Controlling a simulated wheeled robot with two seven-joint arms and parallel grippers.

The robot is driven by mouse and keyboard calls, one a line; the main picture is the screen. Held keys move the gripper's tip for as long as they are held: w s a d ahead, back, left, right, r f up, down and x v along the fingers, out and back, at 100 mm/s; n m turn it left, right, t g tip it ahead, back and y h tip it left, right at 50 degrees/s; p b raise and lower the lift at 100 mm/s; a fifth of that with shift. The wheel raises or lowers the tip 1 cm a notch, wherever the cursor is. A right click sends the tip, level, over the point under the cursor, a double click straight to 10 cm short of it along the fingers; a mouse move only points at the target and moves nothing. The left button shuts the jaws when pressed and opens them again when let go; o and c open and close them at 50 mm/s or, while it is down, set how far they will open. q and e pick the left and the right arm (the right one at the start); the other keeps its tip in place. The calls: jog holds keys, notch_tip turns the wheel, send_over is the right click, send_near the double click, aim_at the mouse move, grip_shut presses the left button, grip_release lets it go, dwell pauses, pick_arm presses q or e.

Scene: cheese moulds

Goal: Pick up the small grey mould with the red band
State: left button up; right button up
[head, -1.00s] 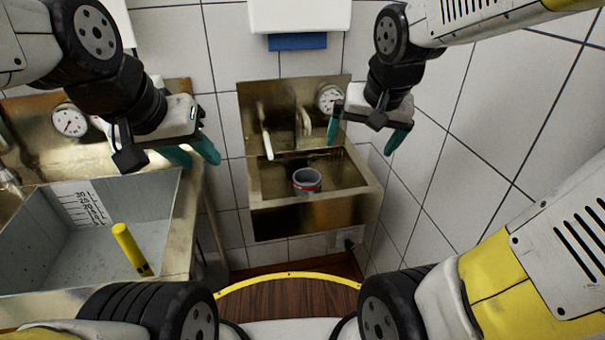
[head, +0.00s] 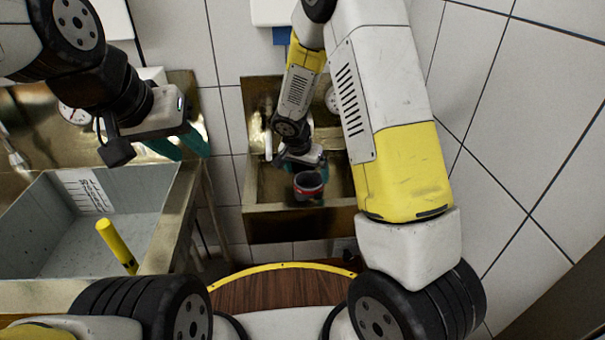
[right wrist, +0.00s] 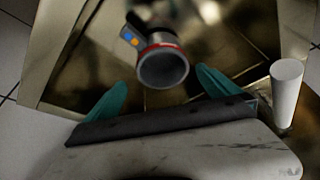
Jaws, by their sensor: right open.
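The small grey mould with the red band (head: 309,186) stands in the metal wall basin (head: 300,222) in the middle of the head view. It also shows in the right wrist view (right wrist: 163,68), its round rim toward the camera. My right gripper (head: 305,163) is open over the basin, just behind the mould in the head view. In the right wrist view the teal fingers (right wrist: 161,82) are spread, with the mould ahead between and beyond their tips; I see no grip on it. My left gripper (head: 178,145) looks open and empty, above the large sink at left.
A large grey sink (head: 150,215) with a yellow cylinder (head: 117,246) in it stands at left. A white cylindrical part (right wrist: 287,92) is close beside the right gripper. The basin's walls surround the mould.

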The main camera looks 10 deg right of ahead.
aim_at(309, 183)
jog(key=x, duration=0.8)
jog(key=shift+w+a+f, duration=0.1)
jog(key=shift+a, duration=0.1)
jog(key=c, duration=1.3)
jog(key=shift+c, duration=0.2)
